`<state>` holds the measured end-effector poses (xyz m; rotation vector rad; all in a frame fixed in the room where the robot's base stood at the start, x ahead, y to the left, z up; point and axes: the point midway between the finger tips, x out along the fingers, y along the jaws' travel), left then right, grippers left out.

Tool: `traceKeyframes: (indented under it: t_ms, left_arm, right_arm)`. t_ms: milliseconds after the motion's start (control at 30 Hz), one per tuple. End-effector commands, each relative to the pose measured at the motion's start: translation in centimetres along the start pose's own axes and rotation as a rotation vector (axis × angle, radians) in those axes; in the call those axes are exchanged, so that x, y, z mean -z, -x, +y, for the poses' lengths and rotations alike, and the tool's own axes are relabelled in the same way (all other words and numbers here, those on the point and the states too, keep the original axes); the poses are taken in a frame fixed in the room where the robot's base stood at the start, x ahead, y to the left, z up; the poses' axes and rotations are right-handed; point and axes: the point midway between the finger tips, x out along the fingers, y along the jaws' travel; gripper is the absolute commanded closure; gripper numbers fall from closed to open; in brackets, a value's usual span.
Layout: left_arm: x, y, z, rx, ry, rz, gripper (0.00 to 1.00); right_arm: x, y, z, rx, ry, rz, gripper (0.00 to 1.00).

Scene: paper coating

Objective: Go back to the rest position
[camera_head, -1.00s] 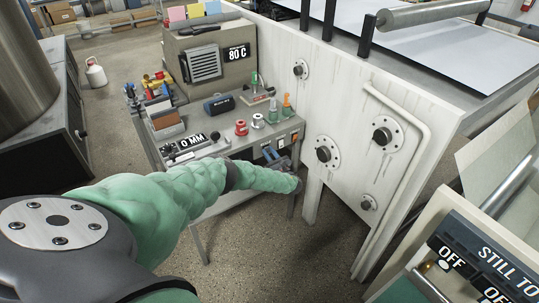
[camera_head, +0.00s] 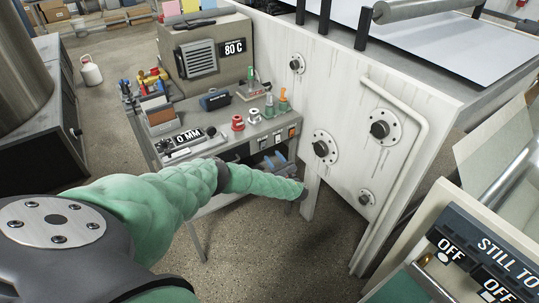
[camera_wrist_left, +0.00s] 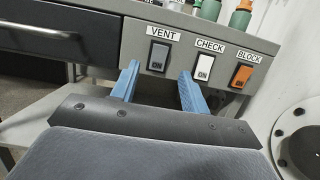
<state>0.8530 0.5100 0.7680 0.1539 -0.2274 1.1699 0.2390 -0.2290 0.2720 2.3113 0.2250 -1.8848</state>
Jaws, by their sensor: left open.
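My left gripper (camera_head: 277,160) is open and empty, just below and in front of the workbench's front panel, partly hidden behind my green-sleeved arm in the head view. In the left wrist view its two blue fingers (camera_wrist_left: 157,83) point at the panel, apart. The VENT switch (camera_wrist_left: 158,56), dark, sits above and between the fingertips. The white CHECK switch (camera_wrist_left: 204,67) is just above the right finger, and the orange BLOCK switch (camera_wrist_left: 241,77) is further right. I cannot tell whether a finger touches the panel. My right gripper is out of view.
The bench carries an "80 C" box (camera_head: 206,52), a "0 MM" display (camera_head: 189,138) and several coloured knobs. A white machine wall (camera_head: 335,90) with dials stands close to the right. A control panel (camera_head: 485,262) is lower right. Open floor (camera_head: 265,250) lies below.

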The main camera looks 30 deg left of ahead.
Motion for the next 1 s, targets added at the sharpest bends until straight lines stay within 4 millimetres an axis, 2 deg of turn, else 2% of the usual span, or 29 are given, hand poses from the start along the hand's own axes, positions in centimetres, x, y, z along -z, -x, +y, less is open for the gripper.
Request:
traceKeyframes:
  t_ms: [100,267,767,867,967,1000]
  left_arm:
    - [0.1,1.0,0.0,-0.001,0.001,0.0,0.55]
    - [-0.1,1.5,0.0,-0.001,0.001,0.0,0.55]
    - [0.2,1.7,0.0,0.0,0.002,0.006,0.55]
    - [1.5,3.3,0.3,0.005,0.012,0.048,0.55]
    - [4.3,6.7,1.1,0.013,0.038,0.14,0.55]
    - [5.6,8.6,1.4,0.015,0.052,0.191,0.55]
  right_arm:
    - [1.0,0.1,0.0,-0.001,0.0,0.005,1.0]
    - [1.3,0.4,0.1,-0.001,0.0,0.011,1.0]
    - [-0.8,0.2,-0.1,0.001,0.0,-0.013,1.0]
    - [-0.5,0.1,-0.1,0.0,0.0,-0.011,1.0]
    - [0.3,0.1,0.0,0.0,-0.001,-0.007,1.0]
    - [0.8,0.2,0.0,0.0,-0.001,-0.004,1.0]
